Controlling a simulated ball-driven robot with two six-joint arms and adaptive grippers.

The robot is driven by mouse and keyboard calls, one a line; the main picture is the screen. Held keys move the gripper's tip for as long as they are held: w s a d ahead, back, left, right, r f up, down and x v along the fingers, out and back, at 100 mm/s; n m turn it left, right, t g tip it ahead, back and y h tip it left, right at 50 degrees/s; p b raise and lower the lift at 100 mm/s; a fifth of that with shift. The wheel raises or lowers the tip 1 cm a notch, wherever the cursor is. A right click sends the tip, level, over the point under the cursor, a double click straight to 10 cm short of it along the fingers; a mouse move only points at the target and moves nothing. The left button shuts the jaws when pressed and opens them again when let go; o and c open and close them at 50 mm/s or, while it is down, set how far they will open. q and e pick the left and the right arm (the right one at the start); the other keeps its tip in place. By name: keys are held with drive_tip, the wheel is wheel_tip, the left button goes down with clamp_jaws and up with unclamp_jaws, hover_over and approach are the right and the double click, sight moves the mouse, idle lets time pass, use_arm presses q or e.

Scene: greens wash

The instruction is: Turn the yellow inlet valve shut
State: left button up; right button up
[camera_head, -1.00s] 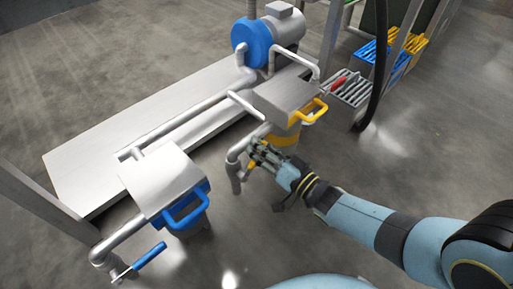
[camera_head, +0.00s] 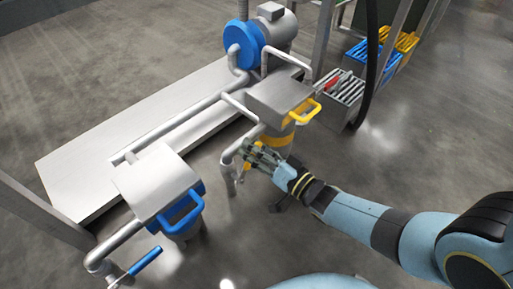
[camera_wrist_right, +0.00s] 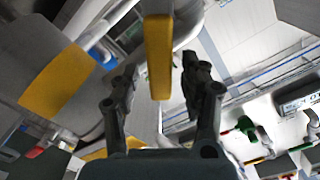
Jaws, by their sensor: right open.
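The yellow inlet valve is a flat yellow lever (camera_wrist_right: 158,55) in the right wrist view. It hangs upright between my right gripper's two dark fingers (camera_wrist_right: 160,95), with gaps on both sides. There the gripper mostly hides the lever, and only a small bit of yellow shows by the fingers. My left gripper is out of view.
A blue-handled housing (camera_head: 160,185) with a blue valve lever (camera_head: 145,261) stands at lower left. A yellow loop handle (camera_head: 302,112) sits above my right gripper. A blue-faced pump (camera_head: 241,45) and crates (camera_head: 342,87) stand behind. Open floor lies to the right.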

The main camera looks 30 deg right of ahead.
drive_tip(key=v, duration=1.2)
